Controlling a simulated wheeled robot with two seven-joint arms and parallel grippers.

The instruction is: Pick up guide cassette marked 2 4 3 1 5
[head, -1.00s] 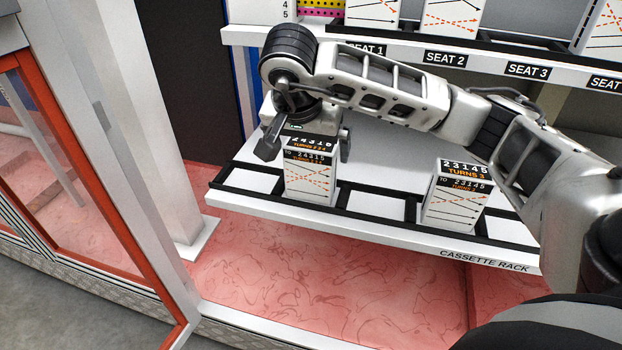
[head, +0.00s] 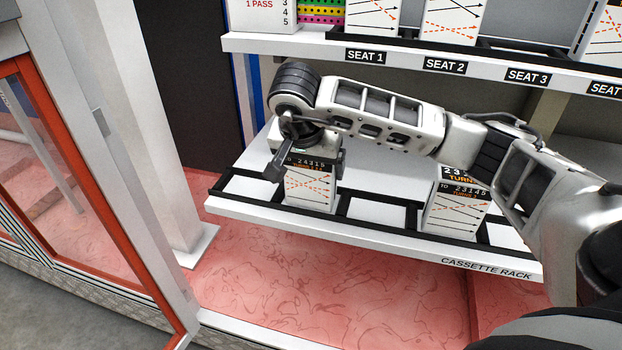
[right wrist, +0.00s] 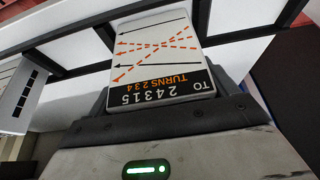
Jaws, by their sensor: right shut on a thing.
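The guide cassette marked 2 4 3 1 5 (head: 309,190) is a white block with a black label, "TURNS 2 3 4" and black and orange arrows. It stands upright in the left part of the cassette rack (head: 375,232). My right gripper (head: 305,168) has come down over its top and is shut on it. In the right wrist view the cassette (right wrist: 155,55) shows upside down between the fingers, its label close to the gripper (right wrist: 160,110). The gripper hides the cassette's top. My left gripper is not in view.
Another cassette marked 2 3 1 4 5 (head: 457,208) stands further right in the rack, partly behind my right arm. Above is a shelf with seat labels (head: 445,65) and more cassettes (head: 452,20). A red-framed glass door (head: 100,200) and a white post (head: 165,130) stand at left.

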